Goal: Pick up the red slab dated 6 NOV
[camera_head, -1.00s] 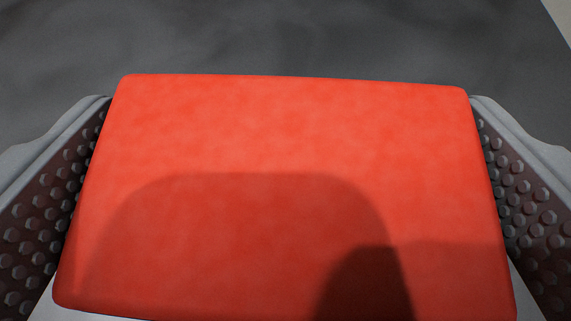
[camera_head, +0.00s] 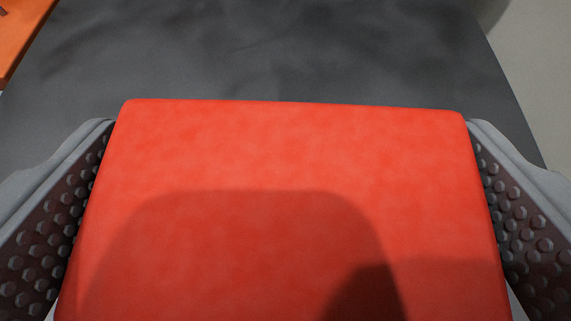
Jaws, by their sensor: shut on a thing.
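A red slab (camera_head: 285,150) fills the lower middle of the view. Its top face is plain with soft dark shadows on its lower part. No date or lettering shows on the visible faces. My gripper (camera_head: 287,205) is shut on the slab, with one studded grey finger pad pressed along its left side and the other along its right side. The slab's near edge is cut off by the bottom of the view.
A dark grey surface (camera_head: 270,50) lies beyond the slab, bare where I see it. An orange thing (camera_head: 18,35) shows at the top left corner. A pale grey area (camera_head: 535,80) lies past the dark surface's right edge.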

